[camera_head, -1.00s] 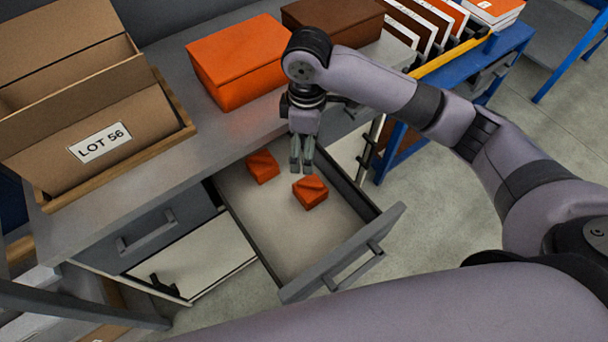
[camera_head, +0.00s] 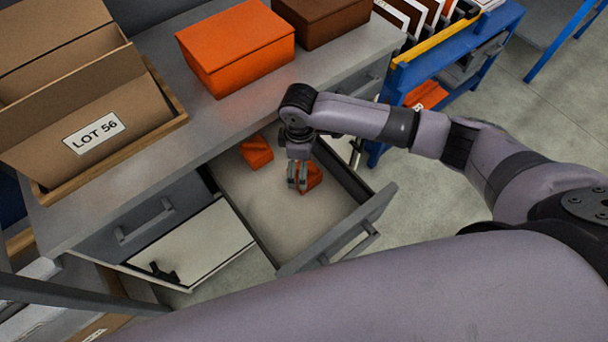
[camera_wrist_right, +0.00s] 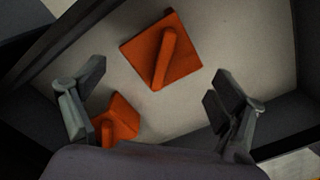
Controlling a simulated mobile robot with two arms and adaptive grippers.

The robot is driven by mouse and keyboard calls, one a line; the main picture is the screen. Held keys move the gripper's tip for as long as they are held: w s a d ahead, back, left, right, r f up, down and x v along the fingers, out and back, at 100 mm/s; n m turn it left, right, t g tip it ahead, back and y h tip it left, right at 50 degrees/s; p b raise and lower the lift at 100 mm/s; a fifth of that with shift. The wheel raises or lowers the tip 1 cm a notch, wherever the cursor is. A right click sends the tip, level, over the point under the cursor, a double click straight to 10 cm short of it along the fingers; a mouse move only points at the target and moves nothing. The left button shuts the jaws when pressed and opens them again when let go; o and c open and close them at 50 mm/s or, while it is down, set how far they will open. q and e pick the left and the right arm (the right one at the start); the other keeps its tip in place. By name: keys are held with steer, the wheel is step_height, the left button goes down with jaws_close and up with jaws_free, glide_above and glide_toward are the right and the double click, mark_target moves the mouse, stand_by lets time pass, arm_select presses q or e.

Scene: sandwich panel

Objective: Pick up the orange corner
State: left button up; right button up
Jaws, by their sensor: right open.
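Two orange corners lie in the open drawer. The left corner (camera_head: 256,152) is clear of my gripper, towards the back. The right corner (camera_head: 313,177) is beside my right gripper (camera_head: 297,186), which points down and partly covers it. In the right wrist view my gripper (camera_wrist_right: 156,88) is open, with nothing between its fingers. One corner (camera_wrist_right: 160,50) with a raised rib lies ahead of the fingers. Another corner (camera_wrist_right: 121,117) is by the left finger, partly hidden by the gripper body. I cannot tell contact. My left gripper is not in view.
The drawer (camera_head: 265,205) has low dark walls and a pale, mostly bare floor. On the grey counter above are an orange box (camera_head: 237,48), a brown box (camera_head: 318,18) and a cardboard bin (camera_head: 90,115) labelled LOT 56. A blue rack (camera_head: 455,62) stands right.

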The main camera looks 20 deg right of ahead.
steer(key=shift+f, duration=1.4)
steer(key=c, duration=1.3)
steer(key=shift+r, duration=0.1)
